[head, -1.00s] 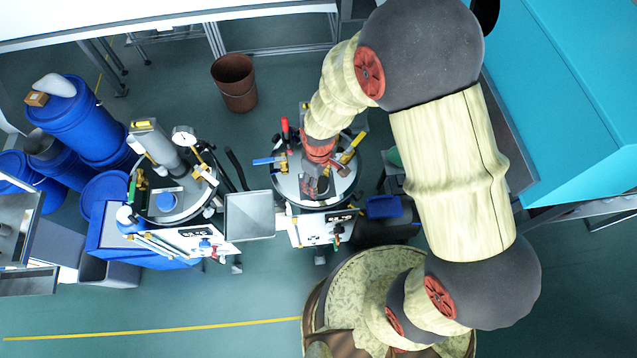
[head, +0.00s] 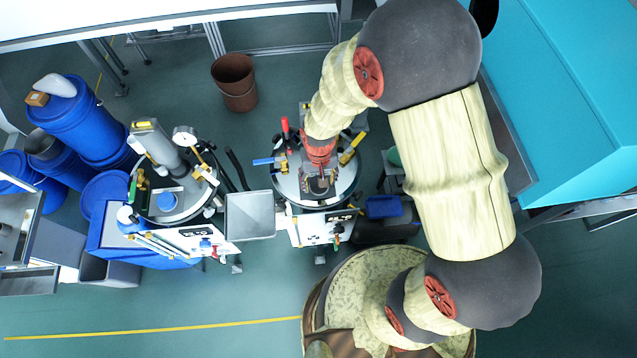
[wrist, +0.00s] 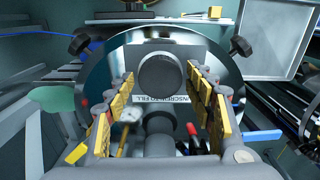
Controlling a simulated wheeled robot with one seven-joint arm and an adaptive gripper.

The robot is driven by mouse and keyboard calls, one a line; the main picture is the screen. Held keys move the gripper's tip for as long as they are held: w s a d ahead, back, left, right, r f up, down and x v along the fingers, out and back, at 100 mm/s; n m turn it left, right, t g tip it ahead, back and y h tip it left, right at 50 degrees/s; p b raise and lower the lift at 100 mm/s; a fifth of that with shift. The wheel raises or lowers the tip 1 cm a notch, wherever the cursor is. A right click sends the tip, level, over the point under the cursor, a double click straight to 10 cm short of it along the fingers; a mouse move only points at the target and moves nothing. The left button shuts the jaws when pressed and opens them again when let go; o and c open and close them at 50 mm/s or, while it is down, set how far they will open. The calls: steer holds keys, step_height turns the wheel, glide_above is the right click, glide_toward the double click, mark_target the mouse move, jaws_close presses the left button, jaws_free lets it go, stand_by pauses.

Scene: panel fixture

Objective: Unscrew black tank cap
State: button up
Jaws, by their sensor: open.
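The black tank cap (wrist: 160,74) is a round dark knob in the middle of the wrist view. It stands on the round metal tank lid (wrist: 110,62), in front of a white label whose visible letters read like "unscrew to fill". My gripper (wrist: 161,88) is open, with one yellow-padded finger on each side of the cap and visible gaps between. I cannot tell how far the fingertips are from it in depth. In the head view my gripper (head: 318,182) is over the right-hand tank's lid (head: 345,188), and the cap is hidden or too small to make out.
Dark clamp knobs (wrist: 242,46) sit at the lid's rim. Blue (head: 266,161), red and yellow handles stand around the lid. A grey tray (head: 250,215) adjoins the tank on the left. A second tank unit (head: 172,195) stands further left.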

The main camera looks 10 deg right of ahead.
steer(key=m, duration=0.4)
steer(key=shift+m, duration=0.4)
steer(key=shift+c, duration=1.2)
steer(key=c, duration=0.8)
steer(key=shift+c, duration=0.2)
steer(key=shift+n, duration=1.8)
steer(key=n, duration=0.3)
steer(key=shift+n, duration=0.4)
